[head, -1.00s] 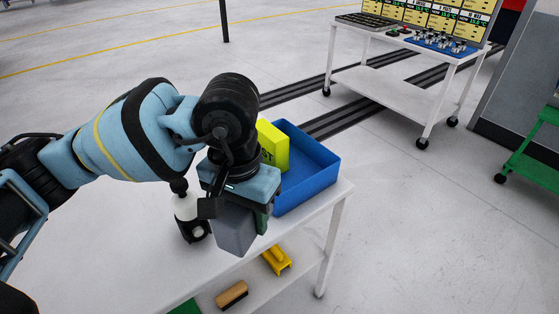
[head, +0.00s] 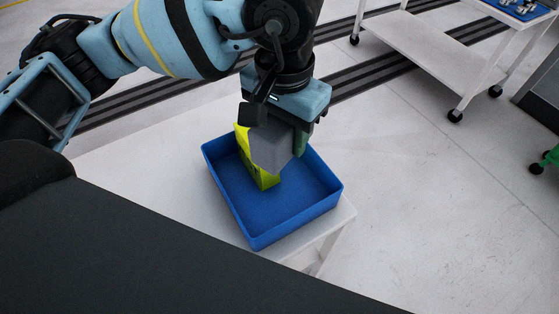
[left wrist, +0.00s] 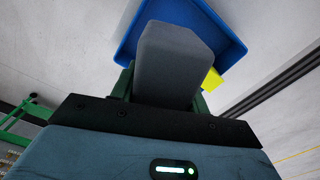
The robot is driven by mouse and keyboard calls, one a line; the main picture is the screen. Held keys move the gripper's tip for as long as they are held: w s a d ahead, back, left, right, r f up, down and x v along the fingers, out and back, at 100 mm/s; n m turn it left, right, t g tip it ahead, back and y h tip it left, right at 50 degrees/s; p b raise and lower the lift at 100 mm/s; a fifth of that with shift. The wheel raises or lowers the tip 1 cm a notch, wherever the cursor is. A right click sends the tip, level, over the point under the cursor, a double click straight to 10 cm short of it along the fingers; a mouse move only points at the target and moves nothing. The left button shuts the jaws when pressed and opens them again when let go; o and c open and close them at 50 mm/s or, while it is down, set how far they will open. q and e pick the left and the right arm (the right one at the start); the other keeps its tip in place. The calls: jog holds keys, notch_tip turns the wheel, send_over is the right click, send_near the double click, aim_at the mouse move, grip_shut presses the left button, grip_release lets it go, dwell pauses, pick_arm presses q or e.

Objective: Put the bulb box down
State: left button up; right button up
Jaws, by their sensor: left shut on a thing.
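My left gripper (head: 284,138) is shut on the bulb box, a plain grey box (head: 272,150), between its green fingers. In the head view the box hangs over the back part of a blue tray (head: 252,226), beside a yellow-green box (head: 266,179) that stands in the tray. I cannot tell whether the grey box touches the tray floor or the yellow-green box. The left wrist view shows the grey box (left wrist: 168,62) between the fingers, with the blue tray (left wrist: 127,45) beyond it. My right gripper is not in view.
The tray stands near the corner of a white table (head: 135,160). The front part of the tray is empty. A white wheeled cart (head: 430,50) stands apart at the upper right, with grey floor between.

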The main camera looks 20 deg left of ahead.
pick_arm(q)
jog(key=shift+w, duration=0.25)
jog(key=shift+s+f, duration=0.25)
notch_tip(320, 180, down, 13)
send_over(283, 204)
notch_tip(283, 204, down, 4)
jog(key=shift+f+p, duration=0.2)
jog(key=shift+p, duration=0.2)
